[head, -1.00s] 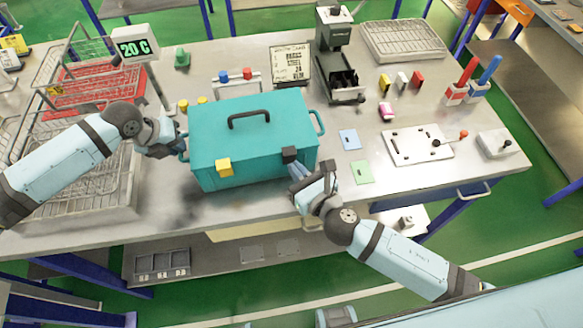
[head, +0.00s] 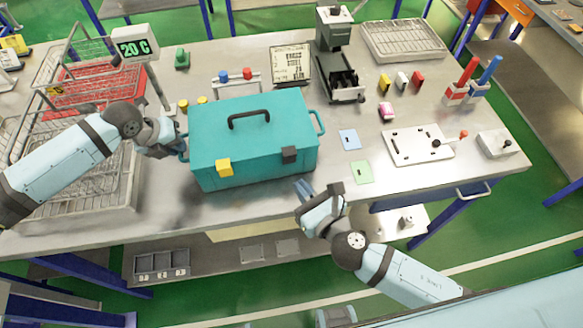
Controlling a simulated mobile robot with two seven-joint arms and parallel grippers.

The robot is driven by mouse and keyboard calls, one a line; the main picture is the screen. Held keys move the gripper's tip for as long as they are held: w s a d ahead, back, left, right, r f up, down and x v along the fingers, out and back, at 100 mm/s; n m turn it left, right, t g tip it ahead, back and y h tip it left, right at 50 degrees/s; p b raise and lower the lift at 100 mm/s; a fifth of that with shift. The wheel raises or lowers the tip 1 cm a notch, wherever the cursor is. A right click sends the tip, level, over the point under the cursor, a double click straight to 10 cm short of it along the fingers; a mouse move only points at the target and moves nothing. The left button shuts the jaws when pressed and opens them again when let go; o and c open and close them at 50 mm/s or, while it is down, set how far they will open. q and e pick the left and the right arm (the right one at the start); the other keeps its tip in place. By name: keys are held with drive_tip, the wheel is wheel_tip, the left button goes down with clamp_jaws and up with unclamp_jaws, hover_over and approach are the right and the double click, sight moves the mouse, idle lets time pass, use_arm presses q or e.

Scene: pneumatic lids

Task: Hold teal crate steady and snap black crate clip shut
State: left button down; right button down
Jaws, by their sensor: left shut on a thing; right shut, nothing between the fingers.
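The teal crate (head: 240,178) stands on the metal table with its lid down and a black handle (head: 248,119) on top. The black clip (head: 289,155) is on its front face at the right and lies flat against it. A yellow clip (head: 224,168) is on the front face at the left. My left gripper (head: 180,147) is at the crate's left end, shut on its side handle, which the fingers partly hide. My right gripper (head: 303,188) is shut and empty, in front of the crate's right front corner, below and apart from the black clip.
A blue card (head: 349,139) and a green card (head: 362,172) lie right of the crate. A white board (head: 418,146) lies further right. A wire rack (head: 75,185) stands at left. A black and grey machine (head: 338,60) stands behind.

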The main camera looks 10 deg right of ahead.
drive_tip(key=v, duration=0.7)
drive_tip(key=shift+s, duration=0.3)
drive_tip(key=shift+d, duration=0.1)
use_arm(q)
drive_tip(key=c, duration=1.1)
unclamp_jaws()
